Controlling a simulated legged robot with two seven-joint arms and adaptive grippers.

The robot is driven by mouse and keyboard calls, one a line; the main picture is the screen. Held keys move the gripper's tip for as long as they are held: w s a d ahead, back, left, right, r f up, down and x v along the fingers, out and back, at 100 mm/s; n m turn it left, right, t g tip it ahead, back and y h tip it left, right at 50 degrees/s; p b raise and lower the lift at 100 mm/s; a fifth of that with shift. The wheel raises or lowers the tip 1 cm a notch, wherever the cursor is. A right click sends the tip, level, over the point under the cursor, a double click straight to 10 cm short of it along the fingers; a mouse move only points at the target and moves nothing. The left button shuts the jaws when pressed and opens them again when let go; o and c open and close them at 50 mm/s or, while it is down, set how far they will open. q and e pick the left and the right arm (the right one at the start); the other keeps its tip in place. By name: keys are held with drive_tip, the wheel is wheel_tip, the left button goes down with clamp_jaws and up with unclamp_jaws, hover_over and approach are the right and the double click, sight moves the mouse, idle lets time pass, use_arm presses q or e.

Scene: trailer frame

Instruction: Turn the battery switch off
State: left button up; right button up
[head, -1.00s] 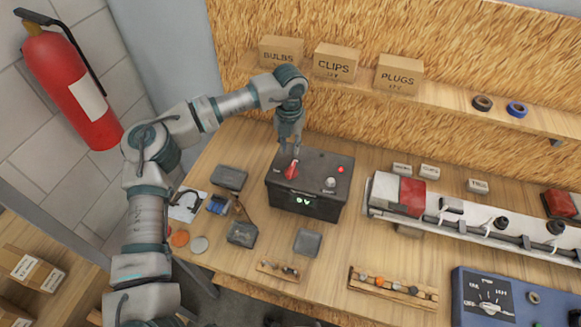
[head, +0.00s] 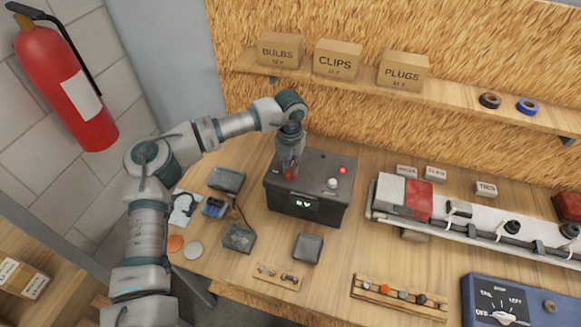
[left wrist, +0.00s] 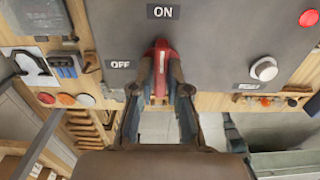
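The battery box (head: 312,176) is dark grey and stands on the bench, with a lit green display on its front. Its red switch handle (left wrist: 161,62) lies between the fingers of my left gripper (left wrist: 162,75). In the left wrist view the handle lines up with the ON label (left wrist: 163,12), and the OFF label (left wrist: 120,64) is to its left. In the head view my left gripper (head: 290,165) is down over the handle and hides most of it. The fingers are close on both sides of the handle; whether they grip it is unclear. My right gripper is out of view.
A red light (head: 343,171) and a pale knob (head: 333,183) sit on the box top, right of the handle. Small dark blocks (head: 308,248) lie in front and left. A light board (head: 470,222) is at right. Boxes (head: 338,59) stand on the shelf above.

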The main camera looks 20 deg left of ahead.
use_arm(q)
clamp_jaws()
drive_tip(key=n, duration=0.4)
drive_tip(key=shift+n, duration=0.7)
